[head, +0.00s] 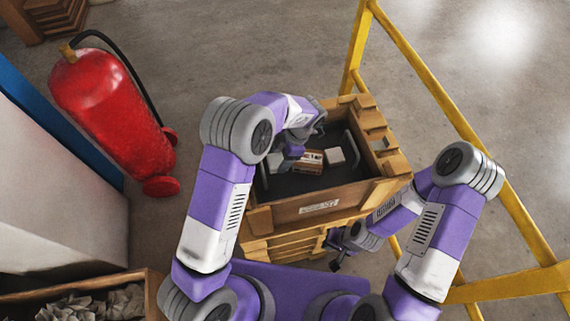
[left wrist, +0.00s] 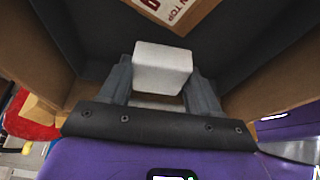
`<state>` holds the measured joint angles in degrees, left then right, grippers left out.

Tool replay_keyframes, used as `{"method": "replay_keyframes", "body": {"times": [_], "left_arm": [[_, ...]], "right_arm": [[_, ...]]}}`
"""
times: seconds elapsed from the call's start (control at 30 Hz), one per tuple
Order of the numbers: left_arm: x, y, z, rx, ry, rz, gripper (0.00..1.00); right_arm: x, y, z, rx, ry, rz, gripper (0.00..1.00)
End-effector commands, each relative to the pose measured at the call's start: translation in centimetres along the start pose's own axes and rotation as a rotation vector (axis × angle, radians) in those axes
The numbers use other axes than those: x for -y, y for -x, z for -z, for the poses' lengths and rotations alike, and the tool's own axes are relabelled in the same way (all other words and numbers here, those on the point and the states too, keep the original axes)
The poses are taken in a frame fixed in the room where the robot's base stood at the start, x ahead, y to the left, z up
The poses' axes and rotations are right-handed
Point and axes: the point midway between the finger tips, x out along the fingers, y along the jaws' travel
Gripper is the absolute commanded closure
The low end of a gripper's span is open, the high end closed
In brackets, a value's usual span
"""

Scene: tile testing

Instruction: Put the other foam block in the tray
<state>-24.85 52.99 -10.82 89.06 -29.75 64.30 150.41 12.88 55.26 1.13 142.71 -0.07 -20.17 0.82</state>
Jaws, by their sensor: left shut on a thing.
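My left gripper (head: 291,157) is inside the wooden crate (head: 322,204), over the dark tray (head: 290,186). In the left wrist view my left gripper (left wrist: 161,85) is shut on a white foam block (left wrist: 162,66), with one finger on each side. In the head view the arm and gripper mostly hide this block. Another white foam block (head: 335,156) lies in the tray to the right. Whether the held block touches the tray floor I cannot tell. My right gripper (head: 337,262) is low in front of the crate, small and dark; its jaws are unclear.
A labelled brown box (head: 311,161) lies in the tray between my left gripper and the other block. A red fire extinguisher (head: 112,115) stands left of the crate. A yellow rail (head: 440,90) runs along the right. A bin of crumpled paper (head: 90,304) is at lower left.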

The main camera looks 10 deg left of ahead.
Motion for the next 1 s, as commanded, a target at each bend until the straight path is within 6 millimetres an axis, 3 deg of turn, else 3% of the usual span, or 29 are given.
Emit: {"method": "replay_keyframes", "body": {"times": [0.37, 0.77, 0.8, 0.93, 1.0], "left_arm": [[0.0, -3.8, -1.5, 0.000, -0.002, 0.000, 0.65], [0.0, -4.3, -1.8, 0.000, -0.002, -0.003, 0.65], [-0.1, -4.2, -1.7, 0.001, -0.002, -0.002, 0.31], [0.0, -4.2, -1.7, 0.000, -0.002, -0.002, 0.12], [0.0, -4.2, -1.7, 0.000, -0.002, -0.002, 0.12]], "right_arm": [[-0.2, -0.5, 0.0, 0.000, 0.000, 0.000, 1.00], [-0.3, -0.9, 0.1, 0.000, 0.000, 0.000, 1.00], [-0.3, -0.8, 0.0, 0.000, 0.000, 0.000, 1.00], [-0.3, -0.8, 0.0, 0.000, 0.000, 0.000, 1.00], [-0.3, -0.8, 0.0, 0.000, 0.000, 0.000, 1.00]]}}
